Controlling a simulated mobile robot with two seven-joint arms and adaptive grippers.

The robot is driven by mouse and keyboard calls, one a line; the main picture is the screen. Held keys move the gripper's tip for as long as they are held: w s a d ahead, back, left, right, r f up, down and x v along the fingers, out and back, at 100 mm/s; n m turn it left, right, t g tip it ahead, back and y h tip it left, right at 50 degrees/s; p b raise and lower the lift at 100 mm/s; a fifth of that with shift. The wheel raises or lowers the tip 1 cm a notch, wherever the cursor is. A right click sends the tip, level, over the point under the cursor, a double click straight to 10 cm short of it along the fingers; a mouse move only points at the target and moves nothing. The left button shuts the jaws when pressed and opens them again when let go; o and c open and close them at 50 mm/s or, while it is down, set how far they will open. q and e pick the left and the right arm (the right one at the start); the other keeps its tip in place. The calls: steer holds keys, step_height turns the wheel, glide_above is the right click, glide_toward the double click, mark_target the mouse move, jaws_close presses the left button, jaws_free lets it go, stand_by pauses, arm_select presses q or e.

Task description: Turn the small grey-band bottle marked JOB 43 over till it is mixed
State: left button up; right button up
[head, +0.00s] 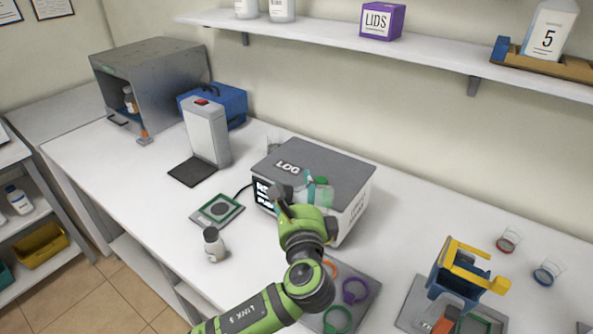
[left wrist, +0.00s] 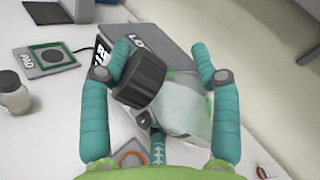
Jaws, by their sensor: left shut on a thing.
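My left gripper (head: 308,196) is shut on a small bottle in front of the LOG box. In the left wrist view the teal fingers (left wrist: 165,75) close around this bottle (left wrist: 183,105). It has a ribbed dark grey cap (left wrist: 138,78) and a pale translucent body with some green at its far side. The bottle is tilted well over, cap toward the left in that view. No JOB number or grey band can be read on it. My right gripper is in neither view.
A LOG box (head: 350,195) stands behind my gripper. A small capped bottle (head: 214,246) stands at the left, near the PAD (head: 238,208). A plate with coloured rings (head: 355,291) lies beside my arm. A blue and yellow stand (head: 447,268) is at right.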

arm_select(q)
steer(key=shift+r+m+p, duration=0.35)
steer(key=shift+m+p, duration=0.05)
steer(key=shift+f, duration=0.15)
steer(key=shift+f+m, duration=0.2)
steer(key=shift+m, duration=0.1)
steer(key=shift+r+m+p, duration=0.3)
steer(key=shift+p, duration=0.65)
steer(key=shift+f+m, duration=0.25)
steer(key=shift+m, duration=0.35)
steer(key=m+g, duration=0.1)
steer(key=m, duration=0.3)
steer(key=shift+y, duration=0.3)
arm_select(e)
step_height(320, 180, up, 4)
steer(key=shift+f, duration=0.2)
arm_select(q)
steer(key=shift+m, duration=0.3)
steer(key=shift+m+y, duration=0.3)
steer(key=shift+m, duration=0.8)
steer(key=m, duration=0.3)
steer(key=shift+m+y, duration=0.3)
